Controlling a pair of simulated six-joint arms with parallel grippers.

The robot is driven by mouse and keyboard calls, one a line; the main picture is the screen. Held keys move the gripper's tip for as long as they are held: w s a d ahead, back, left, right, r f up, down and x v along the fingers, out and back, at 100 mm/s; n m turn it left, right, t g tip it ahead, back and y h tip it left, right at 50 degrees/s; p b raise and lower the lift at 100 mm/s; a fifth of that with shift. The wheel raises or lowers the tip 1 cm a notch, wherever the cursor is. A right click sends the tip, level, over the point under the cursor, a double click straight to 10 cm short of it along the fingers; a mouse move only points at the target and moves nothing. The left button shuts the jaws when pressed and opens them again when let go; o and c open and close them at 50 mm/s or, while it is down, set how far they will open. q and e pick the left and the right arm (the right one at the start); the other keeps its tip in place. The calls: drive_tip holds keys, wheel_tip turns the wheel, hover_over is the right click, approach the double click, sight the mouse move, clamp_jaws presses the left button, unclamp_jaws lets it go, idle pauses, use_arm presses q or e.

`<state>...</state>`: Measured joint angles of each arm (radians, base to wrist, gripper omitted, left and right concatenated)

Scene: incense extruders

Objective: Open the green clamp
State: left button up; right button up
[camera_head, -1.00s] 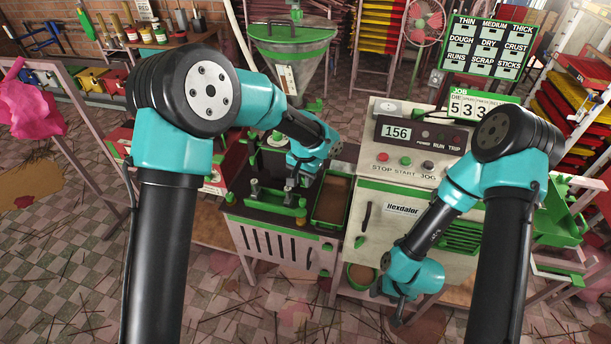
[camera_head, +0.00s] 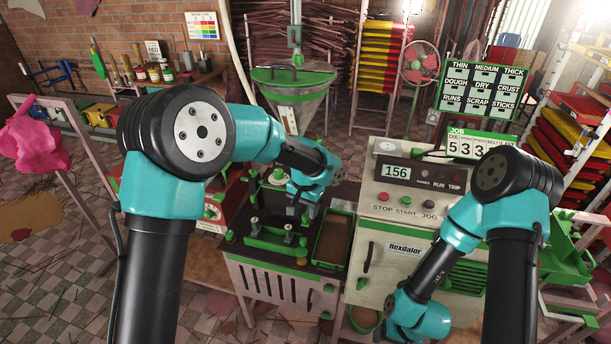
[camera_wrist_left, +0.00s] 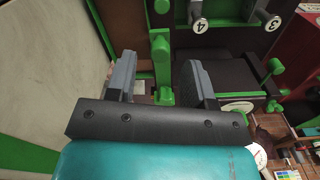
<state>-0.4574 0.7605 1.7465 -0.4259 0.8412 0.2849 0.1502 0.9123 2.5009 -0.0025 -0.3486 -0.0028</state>
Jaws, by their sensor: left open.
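In the left wrist view, a slim green bar with a rounded end (camera_wrist_left: 160,50), apparently the green clamp's handle, lies between the two grey fingers of my left gripper (camera_wrist_left: 158,78). The fingers are apart, with a gap showing on each side of the bar. In the head view, my left gripper (camera_head: 296,210) points down over the dark top of the green-trimmed cabinet (camera_head: 262,280). The clamp is hard to make out there behind my wrist. My right wrist is at the bottom edge of the head view; its fingers are out of frame.
A green bracket with posts (camera_head: 276,240) stands in front of my left gripper. A hopper (camera_head: 292,100) stands behind. Numbered knobs (camera_wrist_left: 199,24) are near the fingers.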

use_arm(q)
wheel_tip(320, 180, up, 14)
drive_tip(key=shift+f, duration=0.25)
idle(0.3)
drive_tip(key=s+a+f+n+h, duration=0.1)
drive_tip(key=s+a+f, duration=0.2)
drive_tip(key=f, duration=0.6)
drive_tip(key=s+a+f+n+h, duration=0.15)
drive_tip(key=a+f, duration=0.25)
drive_tip(key=f, duration=0.5)
drive_tip(key=s+a+f+h, duration=0.1)
drive_tip(key=s+a+f, duration=0.2)
drive_tip(key=f, duration=0.6)
drive_tip(key=s+a+f+n, duration=0.2)
drive_tip(key=s+a+f, duration=0.3)
drive_tip(key=s, duration=0.4)
drive_tip(key=s+a+f+n, duration=0.3)
drive_tip(key=s+a+f, duration=0.2)
drive_tip(key=s+f, duration=0.3)
drive_tip(key=shift+s+a+t, duration=0.15)
drive_tip(key=shift+s+t, duration=0.25)
drive_tip(key=shift+s, duration=0.25)
